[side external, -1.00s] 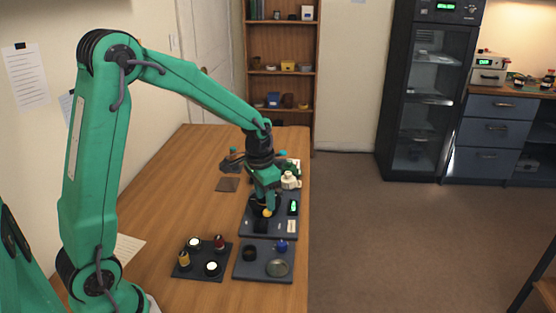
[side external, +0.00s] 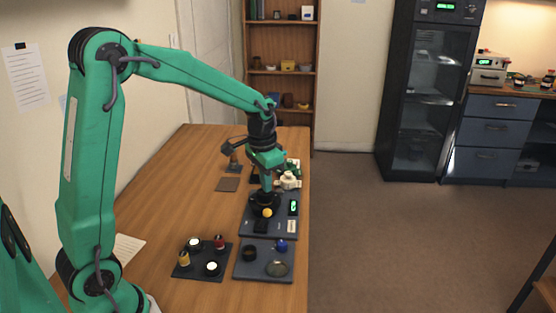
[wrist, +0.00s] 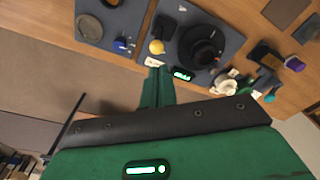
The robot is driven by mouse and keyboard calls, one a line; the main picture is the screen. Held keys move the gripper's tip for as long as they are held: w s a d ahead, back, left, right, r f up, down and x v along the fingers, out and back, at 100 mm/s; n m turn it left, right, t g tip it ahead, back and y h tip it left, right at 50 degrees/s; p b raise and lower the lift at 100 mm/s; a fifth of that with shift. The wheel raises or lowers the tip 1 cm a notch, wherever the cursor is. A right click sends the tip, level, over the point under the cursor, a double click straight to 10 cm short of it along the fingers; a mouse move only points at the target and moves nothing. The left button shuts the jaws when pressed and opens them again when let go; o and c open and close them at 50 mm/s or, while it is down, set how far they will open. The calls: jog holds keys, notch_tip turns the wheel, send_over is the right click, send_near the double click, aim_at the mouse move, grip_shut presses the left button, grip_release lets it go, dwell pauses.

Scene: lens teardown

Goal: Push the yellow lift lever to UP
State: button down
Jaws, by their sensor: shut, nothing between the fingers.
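The yellow lift lever shows as a round yellow knob (side external: 267,212) on a dark station plate (side external: 284,232). In the wrist view the knob (wrist: 156,47) sits beside a large black round part (wrist: 203,45). I cannot read which marking the lever points to. My gripper (side external: 267,188) is shut and empty, above the black round part and just behind the knob in the side view. In the wrist view its green fingers (wrist: 157,78) are together, and their tips appear close to the plate's white label (wrist: 155,62). I see no contact with the knob.
A lit green display (side external: 293,207) is on the plate. A second dark tray (side external: 240,272) holds a blue-knobbed part and a grey disc. A third tray (side external: 203,274) holds several small parts. A white-and-green item (side external: 289,181) stands behind the plate. The left tabletop is mostly clear.

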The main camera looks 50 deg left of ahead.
aim_at(265, 218)
jog(key=w+a+r+n+g, duration=0.1)
jog(key=w+r+n+g, duration=0.1)
jog(key=w, duration=0.7)
jog(key=shift+w+a+n+g+h, duration=0.25)
jog(key=shift+w+n+g+h, duration=0.05)
jog(key=shift+n+g, duration=0.5)
jog(key=x, duration=0.9)
jog(key=shift+s+f, duration=0.1)
jog(key=shift+f, duration=0.25)
jog(key=shift+s+d+f, duration=0.1)
jog(key=shift+s+f, duration=0.05)
jog(key=shift+s, duration=0.1)
jog(key=shift+s+d, duration=0.15)
jog(key=shift+s, duration=0.75)
jog(key=shift+s+d, duration=0.15)
jog(key=shift+s, duration=0.7)
